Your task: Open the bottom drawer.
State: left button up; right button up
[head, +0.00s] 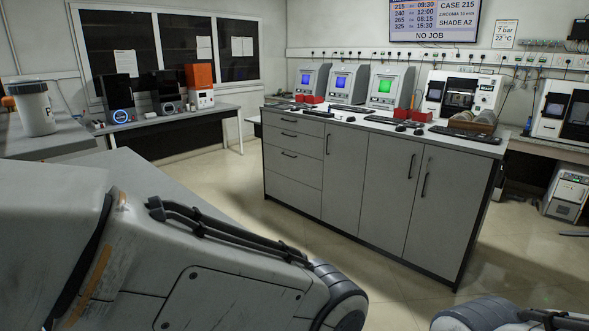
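A grey island cabinet (342,185) stands across the room in the head view. Its left column is a stack of several drawers with dark bar handles. The bottom drawer (292,196) is the lowest front in that column, just above the dark base, and it looks shut, flush with the fronts above. No handle on it is clear at this distance. My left arm fills the lower left and part of my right arm shows at the bottom right. Neither gripper is in view.
Open floor (232,185) lies left of the cabinet. A grey worktop (150,183) is close on the left, partly behind my arm. Scanner-like machines (351,84), red trays and keyboards stand on the cabinet top. A side bench (190,120) runs along the back left.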

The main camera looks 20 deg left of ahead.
aim_at(308, 171)
jog(key=u, duration=0.15)
jog(key=i, duration=4.6)
jog(key=u, duration=2.45)
jog(key=i, duration=1.95)
jog(key=z, duration=1.6)
